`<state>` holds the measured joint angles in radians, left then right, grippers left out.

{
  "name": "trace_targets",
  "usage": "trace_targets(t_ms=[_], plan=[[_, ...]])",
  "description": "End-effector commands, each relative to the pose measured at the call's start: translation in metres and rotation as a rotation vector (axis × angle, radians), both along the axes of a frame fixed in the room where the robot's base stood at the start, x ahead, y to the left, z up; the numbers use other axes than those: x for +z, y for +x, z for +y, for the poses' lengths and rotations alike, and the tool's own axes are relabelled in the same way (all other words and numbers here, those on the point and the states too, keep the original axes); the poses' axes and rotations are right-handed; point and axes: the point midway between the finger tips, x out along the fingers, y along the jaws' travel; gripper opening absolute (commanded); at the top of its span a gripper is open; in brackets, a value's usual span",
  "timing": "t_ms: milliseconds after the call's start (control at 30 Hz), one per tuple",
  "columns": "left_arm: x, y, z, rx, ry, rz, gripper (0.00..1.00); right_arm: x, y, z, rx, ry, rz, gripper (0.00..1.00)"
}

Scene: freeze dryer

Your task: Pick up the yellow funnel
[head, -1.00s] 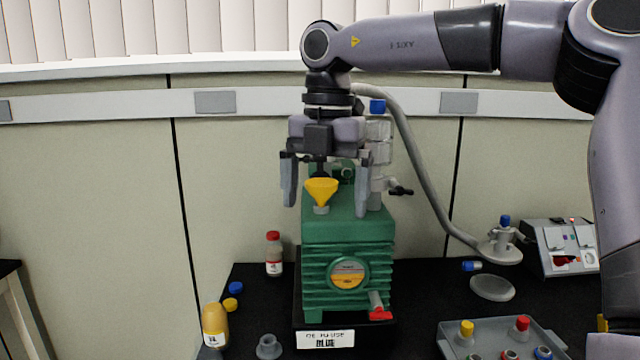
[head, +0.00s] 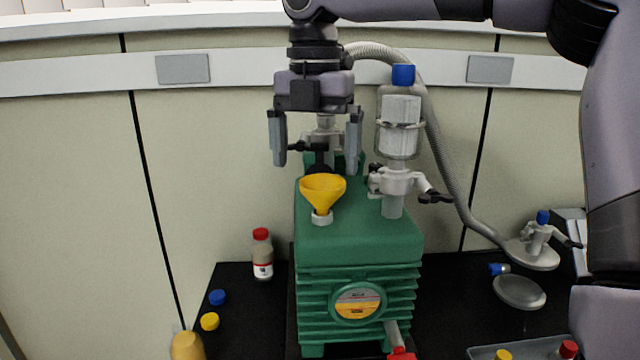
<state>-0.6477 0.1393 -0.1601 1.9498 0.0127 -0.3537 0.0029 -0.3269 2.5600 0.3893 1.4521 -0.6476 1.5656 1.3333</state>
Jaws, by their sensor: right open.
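The yellow funnel (head: 323,191) stands upright in a white port on top of the green pump (head: 359,238), wide mouth up. My right gripper (head: 314,168) points down with its two grey fingers spread apart and nothing between them that it holds. In the picture its fingertips are just above the funnel's rim; they appear to be behind it, though the exact depth is hard to tell. My left gripper is not in view.
A clear vessel with a blue cap (head: 400,125) and a black-handled valve stand right of the gripper. A grey hose (head: 445,175) runs behind to the right. A red-capped bottle (head: 262,254) stands left of the pump. Blue (head: 217,297) and yellow (head: 209,321) caps lie at the left.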

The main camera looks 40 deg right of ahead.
Motion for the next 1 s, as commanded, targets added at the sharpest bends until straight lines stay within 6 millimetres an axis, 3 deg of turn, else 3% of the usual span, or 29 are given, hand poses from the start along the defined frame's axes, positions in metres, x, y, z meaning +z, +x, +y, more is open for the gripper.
trace_targets(t_ms=[367, 600, 933, 1000], plan=[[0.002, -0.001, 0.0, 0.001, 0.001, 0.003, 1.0, -0.03, -0.002, -0.005, 0.001, 0.002, 0.003, 1.0], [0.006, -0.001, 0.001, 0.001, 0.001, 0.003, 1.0, -0.064, -0.003, -0.013, 0.0, 0.001, 0.003, 1.0], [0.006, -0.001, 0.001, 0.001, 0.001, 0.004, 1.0, -0.072, -0.003, -0.013, -0.001, 0.0, -0.001, 1.0], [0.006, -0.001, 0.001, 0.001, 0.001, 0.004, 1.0, -0.072, -0.003, -0.013, -0.001, 0.0, -0.001, 0.77]])
